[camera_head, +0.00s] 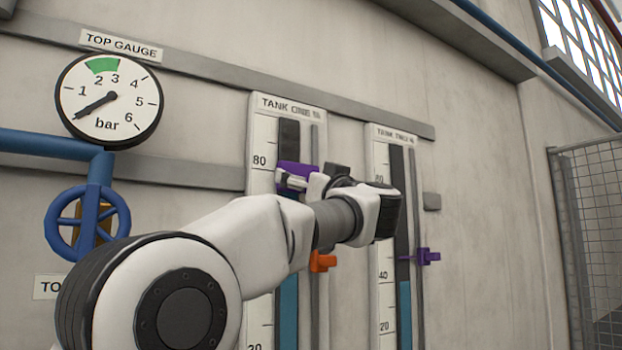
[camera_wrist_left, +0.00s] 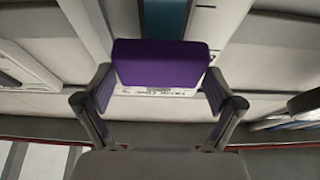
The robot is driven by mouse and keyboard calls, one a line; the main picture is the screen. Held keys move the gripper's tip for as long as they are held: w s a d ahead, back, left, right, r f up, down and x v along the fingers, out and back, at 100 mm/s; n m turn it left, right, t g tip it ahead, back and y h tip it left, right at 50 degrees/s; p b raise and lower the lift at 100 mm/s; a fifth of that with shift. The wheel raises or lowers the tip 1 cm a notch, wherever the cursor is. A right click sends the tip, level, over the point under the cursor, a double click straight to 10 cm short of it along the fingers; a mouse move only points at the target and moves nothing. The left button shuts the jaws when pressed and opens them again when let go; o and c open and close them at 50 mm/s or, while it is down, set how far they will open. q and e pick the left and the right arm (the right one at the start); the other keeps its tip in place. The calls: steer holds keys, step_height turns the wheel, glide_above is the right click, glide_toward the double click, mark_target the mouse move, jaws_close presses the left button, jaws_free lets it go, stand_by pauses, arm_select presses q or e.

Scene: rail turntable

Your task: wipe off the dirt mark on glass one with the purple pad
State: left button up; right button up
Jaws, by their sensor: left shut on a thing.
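My left gripper (camera_head: 293,180) is shut on the purple pad (camera_head: 298,171), which is up at glass one (camera_head: 289,135), a little below the 80 mark. In the left wrist view the pad (camera_wrist_left: 160,63) sits between the two fingers, in front of the gauge board. Whether the pad touches the glass I cannot tell. Glass one is a dark vertical strip with blue liquid (camera_head: 288,310) in its lower part; the liquid also shows in the wrist view (camera_wrist_left: 166,16). No dirt mark is visible; the pad and gripper hide part of the glass. My right gripper is not in view.
A second gauge board with a glass (camera_head: 404,300) stands to the right, with a purple pointer (camera_head: 428,257). An orange pointer (camera_head: 322,261) is beside glass one. A round pressure gauge (camera_head: 109,100), a blue valve wheel (camera_head: 87,222) and a mesh fence (camera_head: 600,220) flank the wall.

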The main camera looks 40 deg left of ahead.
arm_select(q)
steer(key=shift+s+d+r, duration=0.1)
steer(key=shift+s+d, duration=0.05)
stand_by(0.4)
steer(key=shift+w+a, duration=0.2)
steer(key=shift+a, duration=0.4)
steer(key=shift+w+a, duration=0.15)
steer(key=shift+a, duration=0.4)
